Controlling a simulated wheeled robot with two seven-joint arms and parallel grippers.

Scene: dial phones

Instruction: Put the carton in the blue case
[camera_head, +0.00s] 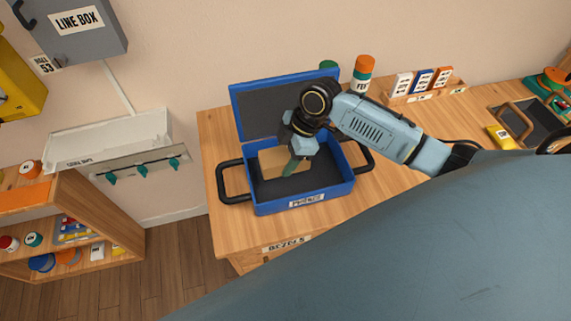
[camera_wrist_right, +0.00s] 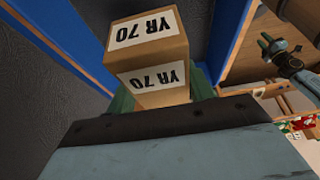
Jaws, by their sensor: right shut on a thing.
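The blue case (camera_head: 262,207) stands open on the wooden table, with its lid raised at the back and a dark lining. The tan carton (camera_head: 270,162) is inside the case's outline, toward the back left. My right gripper (camera_head: 291,166) reaches down into the case and is shut on the carton. In the right wrist view the carton (camera_wrist_right: 147,45) shows "YR 70" labels between the green fingers. I cannot tell whether the carton touches the case floor.
The case has black handles (camera_head: 233,198) at its sides. An orange-capped container (camera_head: 363,72) stands behind it. A wooden rack (camera_head: 425,90) and a dark tray (camera_head: 525,124) are at the right. Bare table lies left of the case.

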